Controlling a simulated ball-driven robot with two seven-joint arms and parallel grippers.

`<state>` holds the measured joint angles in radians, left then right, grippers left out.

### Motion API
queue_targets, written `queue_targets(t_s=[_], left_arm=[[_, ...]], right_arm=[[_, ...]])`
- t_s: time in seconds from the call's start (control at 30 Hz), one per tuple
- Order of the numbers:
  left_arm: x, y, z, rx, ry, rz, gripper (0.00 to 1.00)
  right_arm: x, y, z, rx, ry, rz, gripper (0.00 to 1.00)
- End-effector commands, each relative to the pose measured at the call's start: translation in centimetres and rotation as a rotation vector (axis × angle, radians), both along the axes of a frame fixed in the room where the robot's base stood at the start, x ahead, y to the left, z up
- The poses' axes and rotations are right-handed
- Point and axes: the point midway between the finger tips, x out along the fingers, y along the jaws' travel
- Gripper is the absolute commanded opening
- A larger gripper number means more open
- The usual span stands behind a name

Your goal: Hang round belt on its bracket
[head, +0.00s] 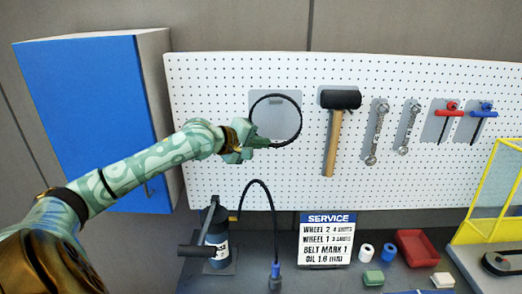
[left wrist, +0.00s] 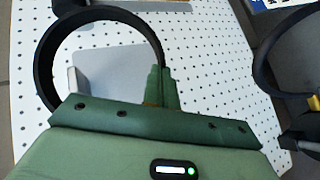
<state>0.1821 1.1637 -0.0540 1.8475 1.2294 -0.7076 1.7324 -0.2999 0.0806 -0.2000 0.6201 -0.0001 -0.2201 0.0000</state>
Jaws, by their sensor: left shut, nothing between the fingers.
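The round belt (head: 301,121) is a thin black ring in front of a grey backing plate (head: 256,97) on the pegboard. A small bracket piece (head: 275,101) shows just below the top of the ring; I cannot tell whether the belt rests on it. My left gripper (head: 265,143) is shut at the ring's lower left, with nothing seen gripped. In the left wrist view the belt (left wrist: 42,62) shows as a thick black ring beyond the green fingers (left wrist: 163,88), its lower part hidden by the gripper. The grey plate (left wrist: 105,80) shows through it. My right gripper is out of view.
A black-headed mallet (head: 333,135), wrenches (head: 376,133) and T-handle tools (head: 447,118) hang to the right. A blue cabinet (head: 90,110) stands left. Below are a dark canister (head: 214,235) with a curved hose (head: 262,190) and a service sign (head: 326,240).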

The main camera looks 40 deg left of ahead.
Motion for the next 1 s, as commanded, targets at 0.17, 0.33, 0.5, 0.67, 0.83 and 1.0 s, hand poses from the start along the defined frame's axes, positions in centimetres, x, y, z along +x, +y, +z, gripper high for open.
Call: queue_targets(t_s=[0.17, 0.33, 0.5, 0.67, 0.83, 1.0], left_arm=[[0.8, 0.7, -0.1, 0.0, -0.002, 0.0, 0.0], [1.6, 1.4, -0.1, -0.002, -0.002, 0.002, 0.0], [2.4, 2.0, -0.1, 0.0, -0.003, 0.0, 0.0], [2.9, 2.5, 0.1, -0.002, 0.001, 0.0, 0.0], [3.4, 2.8, 0.0, -0.001, -0.001, 0.0, 0.0], [3.4, 2.8, -0.9, -0.002, 0.001, -0.001, 0.0]], right_arm=[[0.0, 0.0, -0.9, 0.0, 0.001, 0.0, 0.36], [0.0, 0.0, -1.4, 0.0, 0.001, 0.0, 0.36], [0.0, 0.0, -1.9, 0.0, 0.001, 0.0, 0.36], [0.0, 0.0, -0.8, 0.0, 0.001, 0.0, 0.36], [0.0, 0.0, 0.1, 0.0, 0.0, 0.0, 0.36], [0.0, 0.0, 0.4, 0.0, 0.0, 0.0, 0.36]])
